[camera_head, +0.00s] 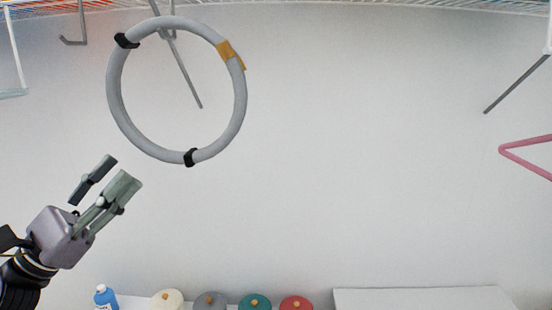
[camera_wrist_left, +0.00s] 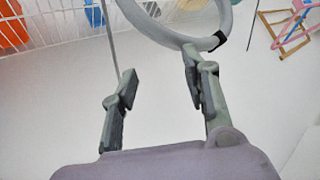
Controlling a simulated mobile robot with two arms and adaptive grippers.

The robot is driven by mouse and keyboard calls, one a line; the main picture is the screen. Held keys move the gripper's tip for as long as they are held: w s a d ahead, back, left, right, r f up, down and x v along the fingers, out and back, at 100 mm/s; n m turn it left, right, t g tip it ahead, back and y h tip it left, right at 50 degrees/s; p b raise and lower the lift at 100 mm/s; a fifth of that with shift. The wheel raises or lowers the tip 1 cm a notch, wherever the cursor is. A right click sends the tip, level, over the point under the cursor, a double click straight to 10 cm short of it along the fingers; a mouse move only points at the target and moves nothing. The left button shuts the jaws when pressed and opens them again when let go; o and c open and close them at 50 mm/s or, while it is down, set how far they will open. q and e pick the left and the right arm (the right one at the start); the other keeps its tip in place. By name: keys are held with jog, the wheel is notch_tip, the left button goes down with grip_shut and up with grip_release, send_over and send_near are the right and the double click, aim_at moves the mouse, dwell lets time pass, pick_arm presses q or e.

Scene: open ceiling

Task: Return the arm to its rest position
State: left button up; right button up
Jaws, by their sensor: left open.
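My left gripper (camera_head: 108,178) is open and empty at the left of the head view. Its fingers point up and to the right, below a grey ring (camera_head: 115,98) with black bands and a yellow band. The ring hangs at a metal hook (camera_head: 188,78) against the pale wall. In the left wrist view the two fingers of my left gripper (camera_wrist_left: 158,78) are spread apart with nothing between them. The ring (camera_wrist_left: 160,32) shows there beyond the fingertips, apart from them as far as I can tell. My right gripper is not in view.
A white wire shelf (camera_head: 330,8) runs along the top. A pink triangular frame (camera_head: 525,155) is at the right edge. A blue bottle (camera_head: 105,297) and several round lids, one of them red (camera_head: 296,303), stand along the bottom. The middle wall area is clear.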

pick_arm(q)
jog(key=w+a+f+n+t+y, duration=0.1)
jog(key=a+f+n+y, duration=0.2)
jog(key=f+n+y, duration=1.15)
jog(key=w+a+f+n+y, duration=0.15)
jog(key=f+n+y, duration=0.75)
jog(key=n, duration=1.1)
jog(key=s+d+f+n+g+h, duration=0.1)
jog(key=s+d+f+n+g, duration=0.1)
jog(key=s+f+n+g, duration=0.6)
jog(key=s+d+f+n+g+h, duration=0.1)
jog(key=s+d+f+h, duration=0.3)
jog(key=f, duration=0.8)
jog(key=s+d+f+n+g, duration=0.2)
jog(key=s+f+g, duration=0.1)
jog(key=s, duration=0.4)
jog(key=s+d+f+n+g, duration=0.2)
jog(key=s+d+f+g, duration=0.15)
jog(key=s, duration=0.35)
notch_tip(320, 180, down, 27)
jog(key=s+a, duration=0.1)
jog(key=s, duration=0.1)
jog(key=s+a+f+g, duration=0.1)
jog(key=s+a+f, duration=0.2)
jog(key=s+f, duration=1.2)
jog(key=shift+s, duration=0.5)
jog(key=shift+a+g, duration=0.1)
jog(key=shift+g, duration=0.15)
